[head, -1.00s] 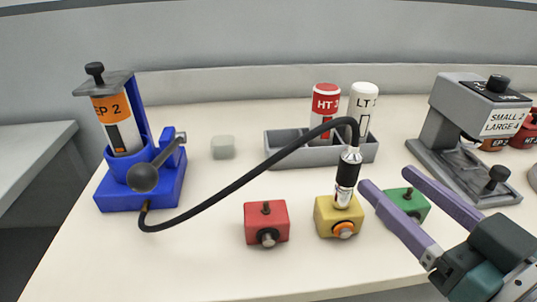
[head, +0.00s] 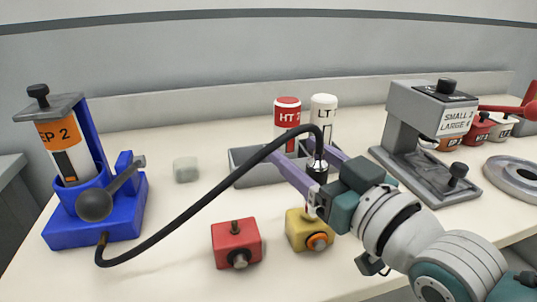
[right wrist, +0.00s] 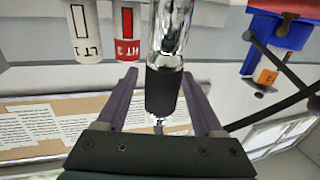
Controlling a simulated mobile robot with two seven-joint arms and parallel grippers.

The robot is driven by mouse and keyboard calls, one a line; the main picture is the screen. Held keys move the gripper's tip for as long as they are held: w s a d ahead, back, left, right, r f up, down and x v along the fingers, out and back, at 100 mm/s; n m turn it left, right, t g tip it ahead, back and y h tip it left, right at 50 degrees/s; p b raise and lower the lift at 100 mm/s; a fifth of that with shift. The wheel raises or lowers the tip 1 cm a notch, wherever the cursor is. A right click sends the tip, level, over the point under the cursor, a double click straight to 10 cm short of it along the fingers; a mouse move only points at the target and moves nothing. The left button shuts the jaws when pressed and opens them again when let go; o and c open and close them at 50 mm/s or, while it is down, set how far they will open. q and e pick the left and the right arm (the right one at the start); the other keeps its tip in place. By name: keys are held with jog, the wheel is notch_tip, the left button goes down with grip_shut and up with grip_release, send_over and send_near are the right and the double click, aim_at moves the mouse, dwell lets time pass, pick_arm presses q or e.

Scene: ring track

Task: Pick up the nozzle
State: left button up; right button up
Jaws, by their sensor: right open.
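The nozzle (head: 317,172) is the black and chrome piece at the end of the black hose (head: 190,205). Its lower part is hidden behind my right gripper, above the yellow block (head: 303,232). My right gripper (head: 291,151) is open, with its purple fingers on either side of the nozzle. In the right wrist view the nozzle (right wrist: 165,88) stands between the two spread fingers (right wrist: 160,76), with gaps visible beside it. My left gripper is not in view.
A red block (head: 237,246) sits left of the yellow one. A grey tray (head: 245,178) with red and white bottles is behind. A blue pump stand (head: 98,228) is at left, a grey press (head: 415,125) at right. A small pale cube (head: 186,169) lies near the back.

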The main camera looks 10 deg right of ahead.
grip_shut()
dwell(0.5)
